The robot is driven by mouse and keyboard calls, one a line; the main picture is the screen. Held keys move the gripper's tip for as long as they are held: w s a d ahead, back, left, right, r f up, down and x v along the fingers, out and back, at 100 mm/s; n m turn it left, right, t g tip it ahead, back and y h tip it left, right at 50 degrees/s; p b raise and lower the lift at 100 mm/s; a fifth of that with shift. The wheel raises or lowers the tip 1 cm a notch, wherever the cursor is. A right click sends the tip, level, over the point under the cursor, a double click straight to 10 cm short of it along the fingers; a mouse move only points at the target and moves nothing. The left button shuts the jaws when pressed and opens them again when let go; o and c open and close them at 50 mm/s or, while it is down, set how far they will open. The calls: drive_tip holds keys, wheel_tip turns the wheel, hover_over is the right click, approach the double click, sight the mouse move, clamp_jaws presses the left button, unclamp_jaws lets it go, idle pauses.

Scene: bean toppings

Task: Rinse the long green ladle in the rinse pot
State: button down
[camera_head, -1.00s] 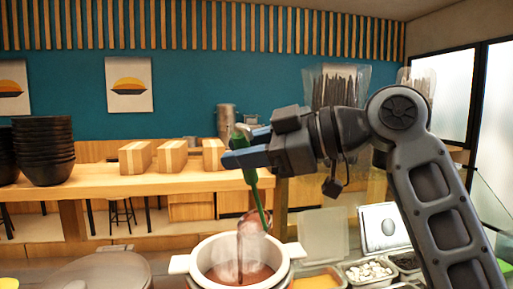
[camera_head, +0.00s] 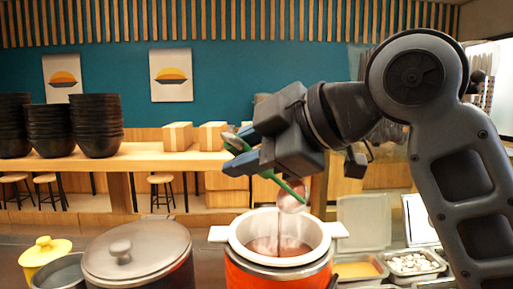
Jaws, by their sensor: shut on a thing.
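My gripper (camera_head: 243,153) is shut on the green handle of the long ladle (camera_head: 268,176), which tilts down to the right. The ladle's bowl (camera_head: 291,199) hangs above an orange pot with a white rim (camera_head: 237,238). A reddish-brown stream runs down from the bowl into the pot. The pot holds reddish-brown contents. No label shows whether this pot is the rinse pot. Part of the handle is hidden behind the gripper's fingers.
A large lidded grey pot (camera_head: 135,252) stands left of the orange pot, with a yellow lidded pot (camera_head: 45,252) farther left. Topping trays (camera_head: 412,264) with raised lids lie to the right. Stacked black bowls (camera_head: 97,125) and boxes (camera_head: 177,136) stand on the back counter.

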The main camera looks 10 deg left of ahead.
drive_tip(key=s+a+f+n+t+h+b, duration=0.2)
drive_tip(key=s+a+f+b, duration=0.2)
drive_tip(key=f, duration=0.3)
drive_tip(key=shift+f+n+h+b, duration=0.35)
drive_tip(key=shift+n+h+b, duration=0.05)
drive_tip(key=shift+b, duration=0.2)
idle(1.2)
